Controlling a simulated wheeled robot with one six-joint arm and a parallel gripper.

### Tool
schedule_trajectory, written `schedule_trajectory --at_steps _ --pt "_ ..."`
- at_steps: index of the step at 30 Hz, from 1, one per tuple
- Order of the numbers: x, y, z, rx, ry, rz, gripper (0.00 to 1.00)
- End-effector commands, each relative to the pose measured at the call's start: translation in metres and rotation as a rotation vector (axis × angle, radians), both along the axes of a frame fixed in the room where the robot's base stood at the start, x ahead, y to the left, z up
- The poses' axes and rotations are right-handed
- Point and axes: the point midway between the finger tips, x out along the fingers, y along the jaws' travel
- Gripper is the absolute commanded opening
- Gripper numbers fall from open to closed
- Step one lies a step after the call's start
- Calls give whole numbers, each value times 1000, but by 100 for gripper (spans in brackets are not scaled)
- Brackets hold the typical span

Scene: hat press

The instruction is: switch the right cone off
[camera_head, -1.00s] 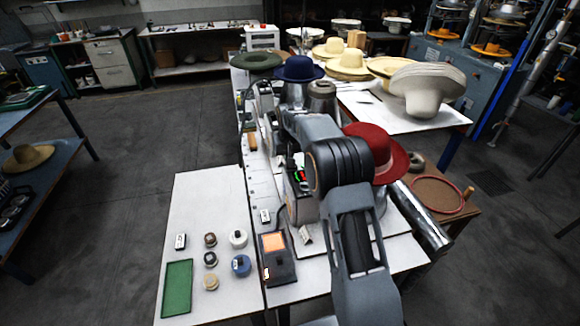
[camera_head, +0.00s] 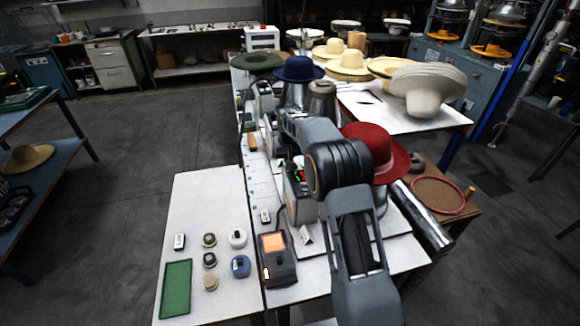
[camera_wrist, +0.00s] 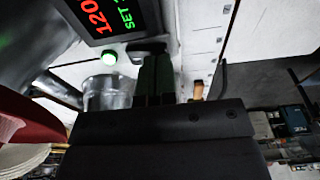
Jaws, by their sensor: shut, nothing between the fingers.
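In the wrist view a control box's display (camera_wrist: 115,14) shows red digits and green "SET" text. A green lamp (camera_wrist: 109,57) glows beside it, and a dark switch-like part (camera_wrist: 148,48) sits to the lamp's right. My gripper (camera_wrist: 155,62) is shut and empty, its tips close to that dark part; I cannot tell whether they touch. In the head view the near control box (camera_head: 298,190) is partly behind my arm, which hides my gripper. A metal cone (camera_head: 381,197) under a red hat (camera_head: 372,146) stands to the right of this box.
Another cone (camera_head: 293,92) carries a blue hat (camera_head: 297,68), and a bare grey cone (camera_head: 322,96) stands close by. A black device with an orange panel (camera_head: 273,242) lies on the near bench. Pucks and a green mat (camera_head: 176,290) lie on the white table to the left.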

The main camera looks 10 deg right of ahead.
Motion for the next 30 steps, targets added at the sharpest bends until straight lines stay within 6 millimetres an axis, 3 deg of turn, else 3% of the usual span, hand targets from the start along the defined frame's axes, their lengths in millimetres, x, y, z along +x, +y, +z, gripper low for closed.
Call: schedule_trajectory --at_steps 20,30 --pt "0 0 -8 0 3 -1 0" --pt "0 0 16 0 1 0 0"
